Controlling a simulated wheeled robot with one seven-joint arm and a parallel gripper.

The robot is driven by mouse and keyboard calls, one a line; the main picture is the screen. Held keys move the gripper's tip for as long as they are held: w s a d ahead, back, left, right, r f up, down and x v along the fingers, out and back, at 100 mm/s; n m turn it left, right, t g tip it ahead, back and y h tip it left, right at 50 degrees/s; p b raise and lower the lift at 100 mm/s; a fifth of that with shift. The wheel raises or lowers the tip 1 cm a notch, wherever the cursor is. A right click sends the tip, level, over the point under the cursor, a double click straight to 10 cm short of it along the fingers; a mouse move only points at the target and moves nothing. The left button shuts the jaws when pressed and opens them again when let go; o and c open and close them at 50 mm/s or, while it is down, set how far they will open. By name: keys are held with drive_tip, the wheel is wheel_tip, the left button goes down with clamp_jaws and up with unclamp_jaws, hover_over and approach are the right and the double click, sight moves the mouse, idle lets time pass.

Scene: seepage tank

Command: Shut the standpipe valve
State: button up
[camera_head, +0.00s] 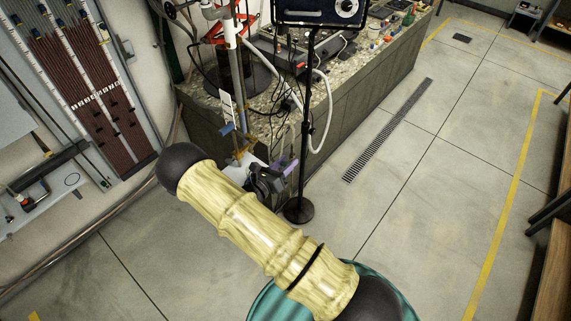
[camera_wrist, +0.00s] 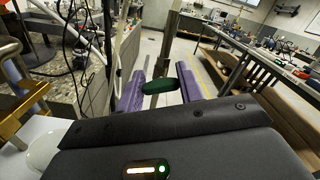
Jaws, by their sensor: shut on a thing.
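In the wrist view my gripper (camera_wrist: 160,74) has its two purple fingers either side of a dark green oval handle (camera_wrist: 160,87), shut on it. A grey metal post (camera_wrist: 167,50) rises just behind the handle. I take the handle for the standpipe valve's, but its link to a pipe is not clear. In the head view my gripper (camera_head: 285,166) is small and partly hidden behind my arm, beside the bench's near end. The handle cannot be made out there. A pale upright pipe (camera_head: 232,70) stands left of my gripper, with a blue piece low on it.
A black stand (camera_head: 299,210) carrying an instrument box (camera_head: 320,12) stands close right of my gripper. A white hose (camera_head: 327,110) hangs by the stone-topped bench (camera_head: 350,98). A manometer board (camera_head: 75,85) is on the left wall.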

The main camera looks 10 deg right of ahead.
drive_tip(key=shift+f, duration=0.1)
drive_tip(key=m+b, duration=0.2)
drive_tip(key=m, duration=0.1)
drive_tip(key=shift+m+b, duration=0.3)
drive_tip(key=shift+m, duration=0.1)
drive_tip(key=shift+m+b, duration=0.6)
drive_tip(key=shift+m, duration=0.5)
idle(0.6)
drive_tip(key=o, duration=1)
drive_tip(key=shift+s+a, duration=0.1)
